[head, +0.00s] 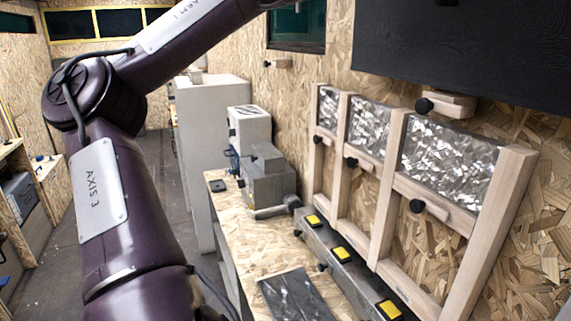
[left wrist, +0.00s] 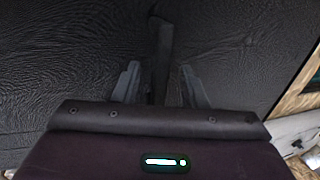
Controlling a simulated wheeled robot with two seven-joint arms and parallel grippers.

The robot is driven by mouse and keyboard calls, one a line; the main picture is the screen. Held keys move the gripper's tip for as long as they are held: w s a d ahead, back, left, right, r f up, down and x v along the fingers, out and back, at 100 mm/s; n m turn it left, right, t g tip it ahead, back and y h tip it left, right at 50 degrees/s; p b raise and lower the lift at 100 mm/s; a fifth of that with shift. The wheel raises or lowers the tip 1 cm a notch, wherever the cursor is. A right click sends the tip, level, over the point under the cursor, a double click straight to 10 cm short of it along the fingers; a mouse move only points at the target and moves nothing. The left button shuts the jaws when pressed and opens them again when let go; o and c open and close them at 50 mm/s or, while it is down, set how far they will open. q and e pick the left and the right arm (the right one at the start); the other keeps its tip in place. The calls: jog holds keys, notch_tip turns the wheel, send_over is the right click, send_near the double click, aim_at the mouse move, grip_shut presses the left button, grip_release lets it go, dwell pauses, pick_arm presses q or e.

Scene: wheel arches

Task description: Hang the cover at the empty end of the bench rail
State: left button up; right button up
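A large flat black panel (head: 460,55), which may be the cover, fills the upper right of the head view above a peg block. A dark, finely textured surface (left wrist: 70,60) fills most of the left wrist view; I cannot tell if it is the same thing. My left gripper (left wrist: 161,85) has its fingers apart in front of this surface. A dark narrow strip (left wrist: 163,50) stands between the fingers, with gaps seeming to show on both sides. The head view shows only my left arm, not its gripper. A grey rail (head: 325,240) with yellow-topped parts runs along the bench.
The bench (head: 240,235) holds a grey machine (head: 268,180) and a dark shiny sheet (head: 300,295). Wooden frames (head: 390,180) with silvery panels and black-knobbed pegs line the wall. A tall pale cabinet (head: 205,130) stands behind. The floor (head: 155,190) left of the bench is clear.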

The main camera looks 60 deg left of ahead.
pick_arm(q)
grip_shut()
jog(key=shift+r, duration=0.1)
jog(key=shift+r+p, duration=1.4)
jog(key=shift+s, duration=0.1)
